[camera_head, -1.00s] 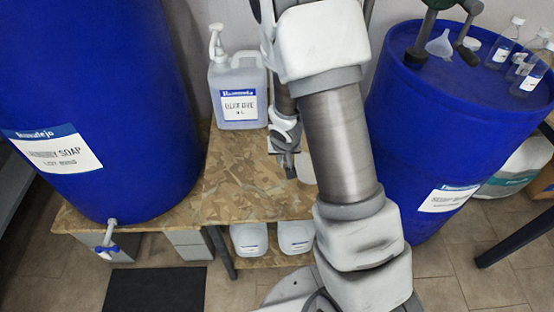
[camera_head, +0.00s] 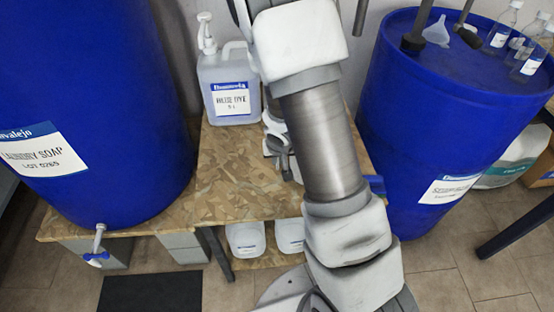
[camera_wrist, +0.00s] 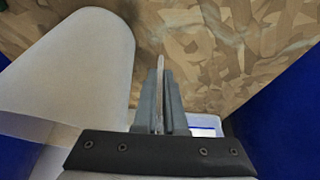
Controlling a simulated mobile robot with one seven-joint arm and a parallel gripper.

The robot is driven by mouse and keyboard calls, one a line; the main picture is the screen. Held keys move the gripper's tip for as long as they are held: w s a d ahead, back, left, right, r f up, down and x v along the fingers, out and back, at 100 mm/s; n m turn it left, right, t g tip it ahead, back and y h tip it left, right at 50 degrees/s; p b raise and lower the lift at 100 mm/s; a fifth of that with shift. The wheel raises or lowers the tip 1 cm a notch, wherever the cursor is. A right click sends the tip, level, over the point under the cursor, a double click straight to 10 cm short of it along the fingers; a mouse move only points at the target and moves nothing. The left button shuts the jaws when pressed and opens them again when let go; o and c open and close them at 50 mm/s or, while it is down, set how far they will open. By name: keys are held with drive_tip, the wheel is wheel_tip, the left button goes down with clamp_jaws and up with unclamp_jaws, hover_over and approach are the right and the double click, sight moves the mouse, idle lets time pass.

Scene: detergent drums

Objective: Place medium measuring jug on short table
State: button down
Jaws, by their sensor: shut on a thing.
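My gripper (camera_wrist: 160,75) is shut on a thin pale edge between its fingers in the wrist view. A large white rounded body (camera_wrist: 75,65) fills the left of that view beside the fingers; it appears to be the measuring jug, though its full shape and size marks do not show. In the head view my gripper (camera_head: 283,165) is over the right part of the low chipboard table (camera_head: 225,190), partly hidden by my arm. The jug is hidden behind my arm there. I cannot tell whether it touches the table top.
A laundry soap drum (camera_head: 90,120) stands on the table's left and a dye jug (camera_head: 229,85) at its back. Another blue drum (camera_head: 440,110), with bottles (camera_head: 505,25) and a funnel (camera_head: 437,32) on top, stands right. White containers (camera_head: 246,239) sit below. The table's middle is clear.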

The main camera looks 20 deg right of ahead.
drive_tip(key=shift+f, duration=0.15)
drive_tip(key=c, duration=1)
unclamp_jaws()
drive_tip(key=s+r+h+p, duration=0.15)
drive_tip(key=s+r, duration=0.35)
drive_tip(key=r, duration=0.8)
drive_tip(key=s+r+y+p, duration=0.1)
drive_tip(key=s+r+p, duration=0.3)
drive_tip(key=r, duration=1)
drive_tip(key=s+a+r+n, duration=0.1)
drive_tip(key=s+r, duration=0.3)
drive_tip(key=s, duration=0.2)
drive_tip(key=s+a+r+n+t+y, duration=0.1)
drive_tip(key=s+a+r, duration=0.1)
drive_tip(key=s+r, duration=0.2)
drive_tip(key=shift+s+a+b, duration=0.2)
drive_tip(key=shift+s+b, duration=0.15)
drive_tip(key=shift+s, duration=0.8)
